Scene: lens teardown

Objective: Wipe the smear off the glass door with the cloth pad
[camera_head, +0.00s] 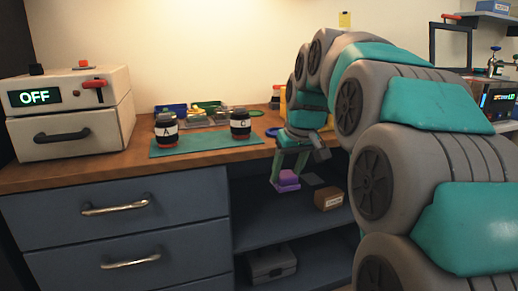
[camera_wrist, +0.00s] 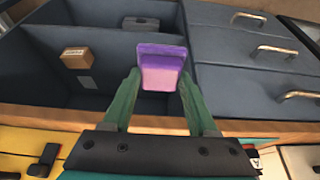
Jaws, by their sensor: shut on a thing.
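My gripper (camera_head: 288,174) is shut on the cloth pad (camera_head: 287,185), a purple block with a pinker face. It holds the pad in front of the open shelf bay below the worktop. In the wrist view the pad (camera_wrist: 160,72) sits between the two green fingers of my gripper (camera_wrist: 159,84), with the shelf bay beyond. I cannot make out a glass door or a smear for certain. A dark upright frame (camera_head: 432,46) stands at the back right, but I cannot tell whether it holds glass.
A small brown box (camera_head: 328,198) is on the open shelf, and a grey case (camera_head: 272,263) is below. Blue drawers (camera_head: 115,207) with metal handles are on the left. Two lenses, A (camera_head: 166,130) and C (camera_head: 240,124), stand on a teal mat (camera_head: 200,148). A white OFF unit (camera_head: 68,112) stands left.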

